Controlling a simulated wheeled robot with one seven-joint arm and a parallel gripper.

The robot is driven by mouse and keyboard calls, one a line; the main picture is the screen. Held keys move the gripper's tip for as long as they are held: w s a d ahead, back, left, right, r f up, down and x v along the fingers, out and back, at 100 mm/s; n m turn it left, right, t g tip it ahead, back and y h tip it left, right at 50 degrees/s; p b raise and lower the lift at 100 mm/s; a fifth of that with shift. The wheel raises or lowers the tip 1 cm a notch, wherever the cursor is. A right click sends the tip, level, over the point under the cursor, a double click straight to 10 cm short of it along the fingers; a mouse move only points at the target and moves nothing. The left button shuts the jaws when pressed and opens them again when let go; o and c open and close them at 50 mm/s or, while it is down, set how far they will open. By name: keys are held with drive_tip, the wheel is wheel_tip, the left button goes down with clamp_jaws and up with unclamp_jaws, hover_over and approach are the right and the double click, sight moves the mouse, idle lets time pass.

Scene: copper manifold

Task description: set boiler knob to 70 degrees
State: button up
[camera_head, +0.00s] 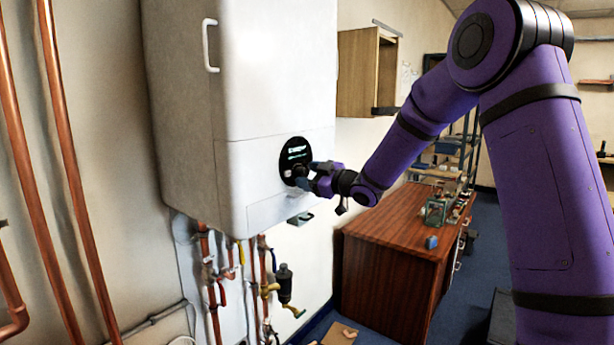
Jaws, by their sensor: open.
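The boiler (240,110) is a white wall-mounted box in the upper middle of the head view. On its lower front is a round black control panel (294,150) with a lit green display. The boiler knob, low on this panel, is mostly hidden by my gripper, and its setting is too small to read. My gripper (305,174) is open, with its fingers at the lower part of the panel, around or right beside the knob. I cannot tell whether the fingers touch it. My purple arm reaches in from the right.
Copper pipes (68,150) run up the wall at left. Pipes and valves (284,285) hang below the boiler. A brown wooden cabinet (385,265) stands behind at right, with small items on top. An open wooden wall box (358,75) hangs beyond the boiler.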

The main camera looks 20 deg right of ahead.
drive_tip(key=shift+w+a, duration=0.3)
drive_tip(key=shift+w, duration=0.1)
drive_tip(key=c, duration=0.9)
